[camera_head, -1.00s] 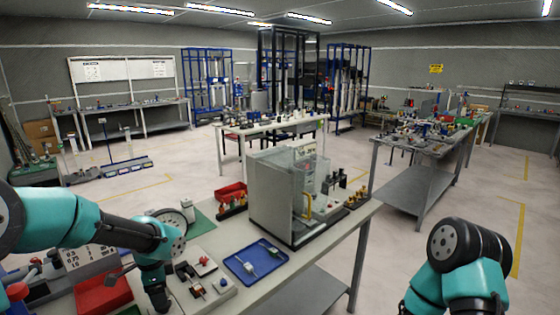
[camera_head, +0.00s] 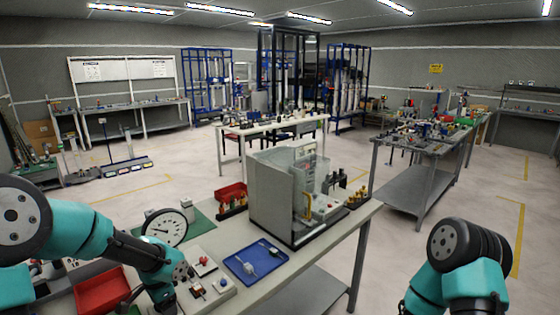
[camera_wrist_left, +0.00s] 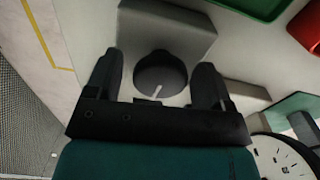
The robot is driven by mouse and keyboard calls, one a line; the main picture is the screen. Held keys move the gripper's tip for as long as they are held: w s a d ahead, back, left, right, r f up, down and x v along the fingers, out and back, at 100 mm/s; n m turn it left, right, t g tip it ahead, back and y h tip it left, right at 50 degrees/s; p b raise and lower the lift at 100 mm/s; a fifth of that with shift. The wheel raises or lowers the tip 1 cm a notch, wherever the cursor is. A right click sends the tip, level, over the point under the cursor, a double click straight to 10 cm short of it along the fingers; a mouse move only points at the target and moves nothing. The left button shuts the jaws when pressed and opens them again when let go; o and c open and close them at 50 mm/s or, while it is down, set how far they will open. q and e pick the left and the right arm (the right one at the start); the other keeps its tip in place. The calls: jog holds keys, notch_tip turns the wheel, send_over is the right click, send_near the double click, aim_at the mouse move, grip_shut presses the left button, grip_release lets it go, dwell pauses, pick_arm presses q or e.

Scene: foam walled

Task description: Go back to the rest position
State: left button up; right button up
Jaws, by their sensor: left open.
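My left arm comes in from the left in the head view and bends down over the front of the workbench (camera_head: 330,238). Its fingertips are hidden at the bottom of that view. In the left wrist view my left gripper (camera_wrist_left: 157,72) is open, with its two dark fingers spread apart. A dark round knob (camera_wrist_left: 160,78) with a white line shows between the fingers, beside a grey block (camera_wrist_left: 170,22). I cannot tell whether a finger touches the knob. Nothing is gripped. My right arm is folded at the lower right in the head view, and its gripper is out of sight.
A round dial gauge (camera_head: 165,228) stands close behind my left forearm. A red bin (camera_head: 102,291) lies under that arm. A blue tray (camera_head: 240,271) with small parts and a grey machine housing (camera_head: 272,195) stand to the right. Open floor lies beyond the bench.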

pick_arm(q)
jog(key=shift+n, duration=2.2)
jog(key=r+n, duration=0.1)
jog(key=r, duration=0.1)
jog(key=r+n, duration=0.2)
jog(key=r, duration=0.1)
jog(key=w+r+n, duration=0.1)
jog(key=r+n, duration=0.1)
jog(key=r, duration=0.1)
jog(key=shift+a, duration=0.2)
notch_tip(320, 180, up, 10)
jog(key=s+n, duration=0.1)
jog(key=n, duration=0.5)
jog(key=shift+f+n, duration=0.2)
jog(key=shift+n, duration=0.1)
jog(key=shift+s+d, duration=0.1)
notch_tip(320, 180, down, 18)
jog(key=shift+r, duration=0.25)
